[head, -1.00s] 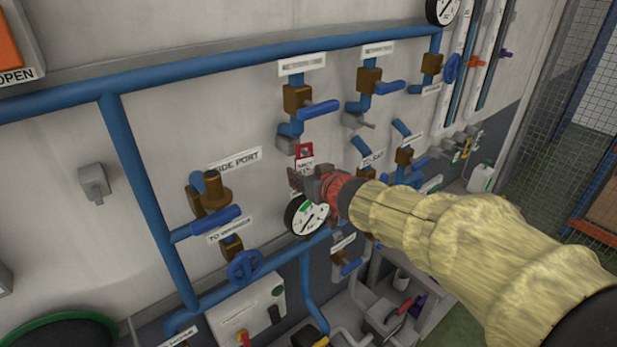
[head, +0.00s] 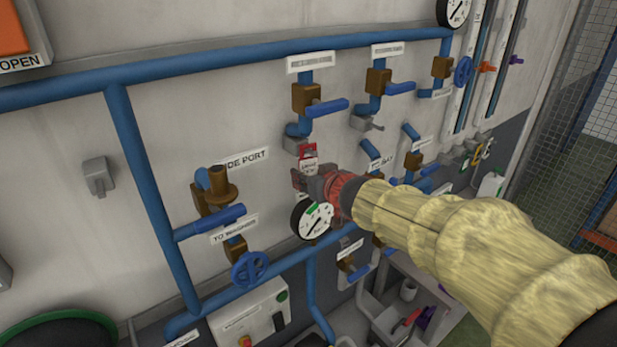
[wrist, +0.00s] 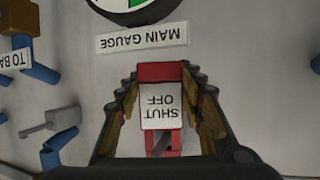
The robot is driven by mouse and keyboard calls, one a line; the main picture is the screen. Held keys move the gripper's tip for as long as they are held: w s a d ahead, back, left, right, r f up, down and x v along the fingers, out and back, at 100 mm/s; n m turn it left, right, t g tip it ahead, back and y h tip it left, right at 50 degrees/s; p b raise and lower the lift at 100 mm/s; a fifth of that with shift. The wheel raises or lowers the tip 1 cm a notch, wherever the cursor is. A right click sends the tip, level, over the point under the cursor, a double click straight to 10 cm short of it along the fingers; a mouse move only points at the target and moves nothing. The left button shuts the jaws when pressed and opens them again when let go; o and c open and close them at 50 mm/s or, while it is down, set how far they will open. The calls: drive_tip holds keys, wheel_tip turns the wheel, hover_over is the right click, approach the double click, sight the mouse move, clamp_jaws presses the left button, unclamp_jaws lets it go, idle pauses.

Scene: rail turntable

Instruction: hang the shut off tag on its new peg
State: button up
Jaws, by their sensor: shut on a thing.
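The shut off tag (wrist: 162,108) is red with a white label, upside down in the wrist view. My gripper (wrist: 160,95) is shut on it, with one finger on each side. In the head view the tag (head: 307,152) stands up above my gripper (head: 312,183), in front of the wall. Another grey peg (head: 366,123) is up and to the right; a grey bracket (head: 98,177) is far left. I cannot tell which is the new peg, or whether the tag touches one.
The main gauge (head: 312,220) is close below my gripper. Blue-handled valves (head: 320,107) and blue pipes (head: 145,185) stick out around it. The side port valve (head: 215,190) is to the left.

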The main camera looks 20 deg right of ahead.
idle(0.3)
drive_tip(key=o, duration=0.9)
drive_tip(key=shift+o, duration=0.5)
drive_tip(key=shift+s, duration=0.1)
